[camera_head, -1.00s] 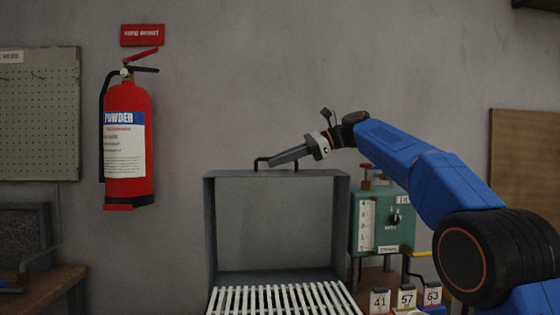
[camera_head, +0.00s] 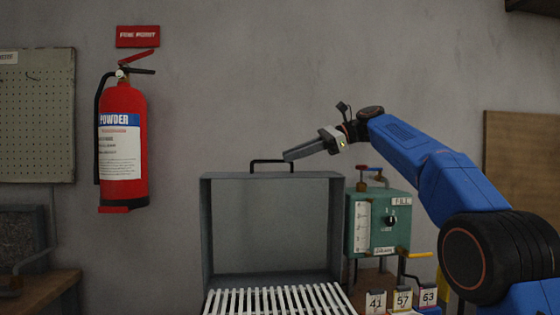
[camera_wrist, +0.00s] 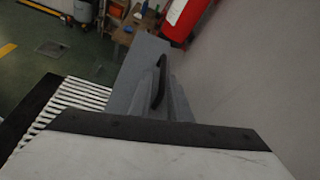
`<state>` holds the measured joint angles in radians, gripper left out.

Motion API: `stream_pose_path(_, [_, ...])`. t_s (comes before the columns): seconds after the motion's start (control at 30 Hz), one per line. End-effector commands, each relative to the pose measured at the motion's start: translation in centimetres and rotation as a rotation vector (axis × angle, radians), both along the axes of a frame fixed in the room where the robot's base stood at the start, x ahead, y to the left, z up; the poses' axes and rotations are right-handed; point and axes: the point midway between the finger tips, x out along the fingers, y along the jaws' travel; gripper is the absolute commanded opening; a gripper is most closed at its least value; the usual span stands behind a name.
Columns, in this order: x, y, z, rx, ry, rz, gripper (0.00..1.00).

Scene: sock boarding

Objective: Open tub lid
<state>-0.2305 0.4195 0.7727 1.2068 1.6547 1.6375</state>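The grey tub lid (camera_head: 272,228) stands upright, open, behind a rack of white slats (camera_head: 277,300). Its black handle (camera_head: 270,162) is on the top edge. My gripper (camera_head: 289,156) is at the right end of the handle, its fingers pointing left and slightly down. The fingers overlap in side view, so their gap is hidden, and I cannot tell whether they touch the handle. In the wrist view the handle (camera_wrist: 159,82) shows upright ahead of my wrist, beside the grey lid (camera_wrist: 138,72).
A green control box (camera_head: 380,222) with a gauge and red valve stands right of the lid. Numbered tags (camera_head: 402,299) stand below it. A red fire extinguisher (camera_head: 123,140) hangs on the wall at left.

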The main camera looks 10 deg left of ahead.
Motion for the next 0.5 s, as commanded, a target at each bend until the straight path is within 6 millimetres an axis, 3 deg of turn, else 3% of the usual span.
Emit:
stream_pose_path(0.3, [1.2,-6.0,2.3,0.001,-0.002,-0.003,0.17])
stream_pose_path(0.5, [1.7,-8.8,3.4,0.001,-0.002,-0.001,0.17])
